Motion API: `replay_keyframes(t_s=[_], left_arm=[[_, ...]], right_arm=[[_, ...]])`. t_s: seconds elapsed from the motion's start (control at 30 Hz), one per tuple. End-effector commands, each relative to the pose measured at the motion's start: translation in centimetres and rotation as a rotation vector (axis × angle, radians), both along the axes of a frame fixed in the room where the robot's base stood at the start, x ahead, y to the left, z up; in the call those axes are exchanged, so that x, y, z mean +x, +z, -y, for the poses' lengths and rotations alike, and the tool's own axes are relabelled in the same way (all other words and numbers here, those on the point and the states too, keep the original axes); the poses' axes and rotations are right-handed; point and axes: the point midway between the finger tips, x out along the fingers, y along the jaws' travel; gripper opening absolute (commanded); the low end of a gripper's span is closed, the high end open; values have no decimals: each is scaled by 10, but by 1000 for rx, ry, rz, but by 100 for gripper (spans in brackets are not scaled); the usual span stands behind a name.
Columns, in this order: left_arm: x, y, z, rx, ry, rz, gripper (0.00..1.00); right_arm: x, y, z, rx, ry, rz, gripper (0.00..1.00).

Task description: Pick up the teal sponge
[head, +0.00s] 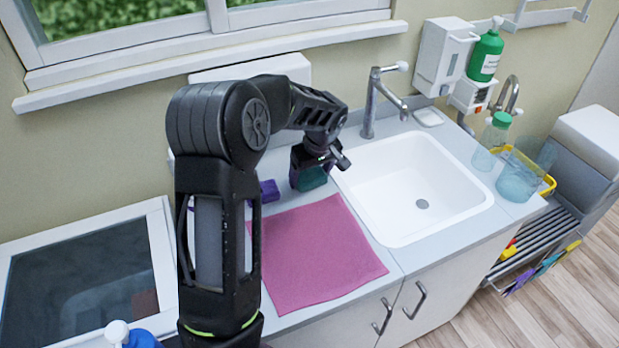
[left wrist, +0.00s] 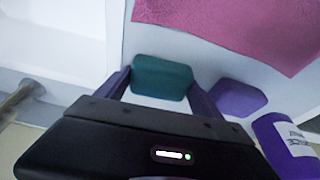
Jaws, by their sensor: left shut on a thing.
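The teal sponge (head: 314,179) is at the back of the counter, just left of the sink. My left gripper (head: 319,168) points down over it and is shut on it. In the left wrist view the teal sponge (left wrist: 162,79) sits between the two fingers of my left gripper (left wrist: 161,86), one at each end. I cannot tell whether the sponge touches the counter or is slightly raised. My right gripper is not in view.
A purple sponge (head: 269,191) lies close to the left of the gripper. A pink cloth (head: 318,255) lies flat in front. The white sink (head: 420,190) with its tap (head: 371,105) is to the right. A purple labelled container (left wrist: 284,142) shows in the left wrist view.

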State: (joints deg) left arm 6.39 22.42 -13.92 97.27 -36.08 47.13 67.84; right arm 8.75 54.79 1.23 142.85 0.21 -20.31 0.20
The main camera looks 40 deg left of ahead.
Motion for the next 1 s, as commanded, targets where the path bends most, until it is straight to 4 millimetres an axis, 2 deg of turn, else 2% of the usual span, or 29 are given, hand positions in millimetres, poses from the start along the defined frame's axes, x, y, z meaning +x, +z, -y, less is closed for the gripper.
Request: replay_keyframes(t_s=[0.03,0.23,0.57,0.77,1.0], left_arm=[[0,0,0,0,0,0,56],[0,0,0,0,0,0,39],[0,4,0,1,0,0,38],[1,29,0,0,0,5,38],[1,76,0,0,0,5,38]], right_arm=[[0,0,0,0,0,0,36],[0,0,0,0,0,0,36],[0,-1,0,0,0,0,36],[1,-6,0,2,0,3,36],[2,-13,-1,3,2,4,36]])
